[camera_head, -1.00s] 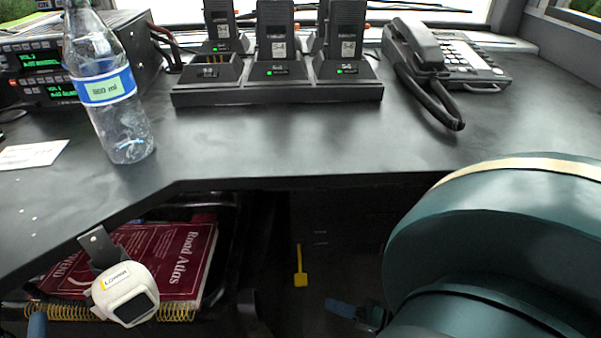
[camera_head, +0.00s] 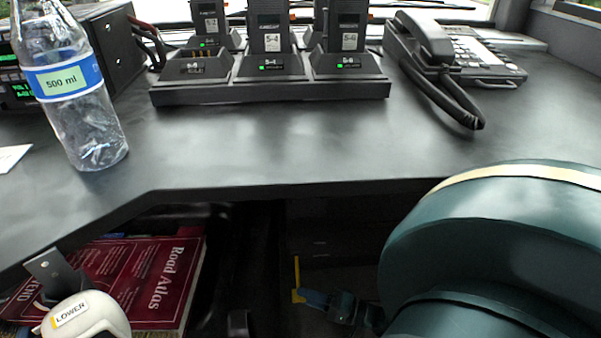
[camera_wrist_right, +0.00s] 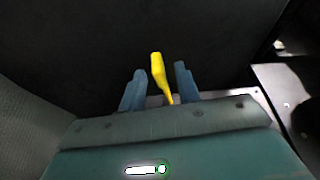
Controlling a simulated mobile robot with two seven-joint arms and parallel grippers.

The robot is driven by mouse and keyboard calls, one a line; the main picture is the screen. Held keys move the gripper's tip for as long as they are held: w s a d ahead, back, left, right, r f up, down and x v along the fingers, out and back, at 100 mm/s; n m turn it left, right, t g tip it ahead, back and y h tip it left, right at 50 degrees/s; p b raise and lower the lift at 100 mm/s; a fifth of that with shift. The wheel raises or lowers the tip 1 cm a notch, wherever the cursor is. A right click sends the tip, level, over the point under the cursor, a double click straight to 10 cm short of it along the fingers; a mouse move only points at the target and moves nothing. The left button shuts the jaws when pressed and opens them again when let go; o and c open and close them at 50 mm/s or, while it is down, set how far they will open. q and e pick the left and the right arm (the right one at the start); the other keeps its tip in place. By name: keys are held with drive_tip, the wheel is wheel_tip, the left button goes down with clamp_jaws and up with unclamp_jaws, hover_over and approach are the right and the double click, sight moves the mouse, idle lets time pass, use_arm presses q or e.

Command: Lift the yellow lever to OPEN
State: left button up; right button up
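The yellow lever (camera_head: 297,281) is below the desk edge, low in the middle of the head view. It also shows in the right wrist view (camera_wrist_right: 159,78), where it lies between the two blue fingers of my right gripper (camera_wrist_right: 159,90). The fingers are spread, with a gap on each side of the lever. In the head view, my right gripper (camera_head: 318,300) is at the lever's lower end, partly dark and small. My left gripper does not show. No OPEN mark is readable.
The dark desk (camera_head: 270,150) overhangs the lever. On it are a water bottle (camera_head: 73,95), radio chargers (camera_head: 270,88) and a telephone (camera_head: 455,60). A Road Atlas (camera_head: 150,280) and a white device marked LOWER (camera_head: 85,318) are at lower left.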

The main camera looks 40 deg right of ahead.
drive_tip(key=shift+x, duration=1.1)
clamp_jaws()
